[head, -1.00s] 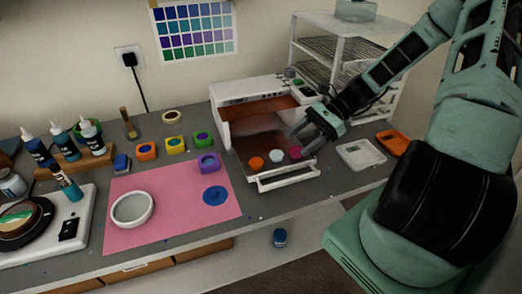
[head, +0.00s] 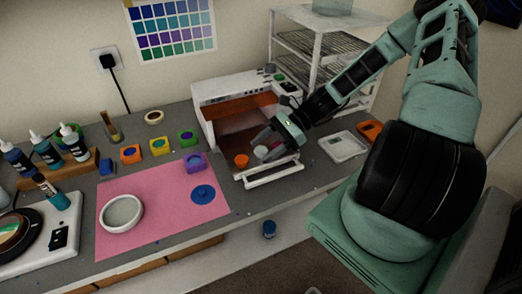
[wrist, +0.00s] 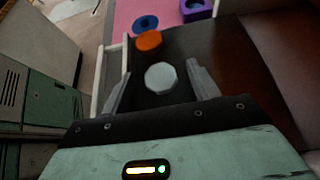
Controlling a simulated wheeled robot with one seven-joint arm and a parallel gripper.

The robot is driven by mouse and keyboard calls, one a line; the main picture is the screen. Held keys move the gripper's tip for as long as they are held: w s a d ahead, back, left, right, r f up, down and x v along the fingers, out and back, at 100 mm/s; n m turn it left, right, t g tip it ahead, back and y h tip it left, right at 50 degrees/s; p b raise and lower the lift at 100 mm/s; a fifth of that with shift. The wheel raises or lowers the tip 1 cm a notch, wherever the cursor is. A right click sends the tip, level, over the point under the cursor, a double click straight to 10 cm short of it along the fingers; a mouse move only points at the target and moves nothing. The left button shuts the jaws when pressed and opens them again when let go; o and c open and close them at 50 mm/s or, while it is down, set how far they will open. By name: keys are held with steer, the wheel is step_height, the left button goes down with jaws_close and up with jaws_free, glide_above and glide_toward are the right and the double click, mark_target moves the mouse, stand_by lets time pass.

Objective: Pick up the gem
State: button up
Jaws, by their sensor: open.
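A pale, faceted gem (wrist: 161,78) lies on the dark tray of the white curing box, and it also shows in the head view (head: 261,152). An orange gem (wrist: 148,41) lies beside it on the same tray, also seen in the head view (head: 241,160). A pink piece (head: 275,144) shows partly behind my fingers in the head view; I cannot make it out in the wrist view. My gripper (wrist: 158,72) is open and low over the tray, its fingers on either side of the pale gem. I cannot tell if they touch it.
The white curing box (head: 244,88) stands behind, with its tray front rail (head: 272,176) before the gems. A pink mat (head: 150,230) with a white bowl (head: 137,222) and a blue disc (head: 203,194) lies left. A white tray (head: 344,146) and wire shelves (head: 315,60) are right.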

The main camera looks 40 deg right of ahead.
steer(key=c, duration=1)
steer(key=shift+c, duration=0.2)
steer(key=shift+r, duration=0.1)
